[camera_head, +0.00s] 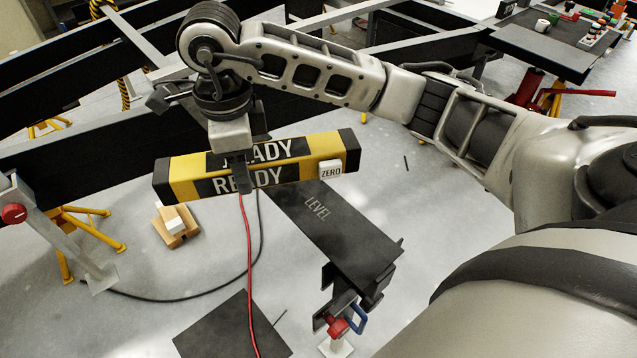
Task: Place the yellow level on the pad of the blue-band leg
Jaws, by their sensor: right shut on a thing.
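The yellow level (260,169) is a yellow and black bar with READY on its faces and a white ZERO button (330,168). My right gripper (240,165) is shut on it near its middle and holds it in the air, roughly crosswise in the picture. A blue band or handle (356,318) shows on a leg at the bottom, beside a red knob; the leg's white foot (336,346) is partly cut off. I cannot tell which surface is its pad. My left gripper is not in view.
A dark shelf marked LEVEL (325,218) lies below the level, its upper end partly behind it. A red cable (249,270) hangs down the middle. A leg with a red knob (14,213), a yellow stand (82,225) and chassis beams (80,150) are at left. A dark plate (230,330) is on the floor.

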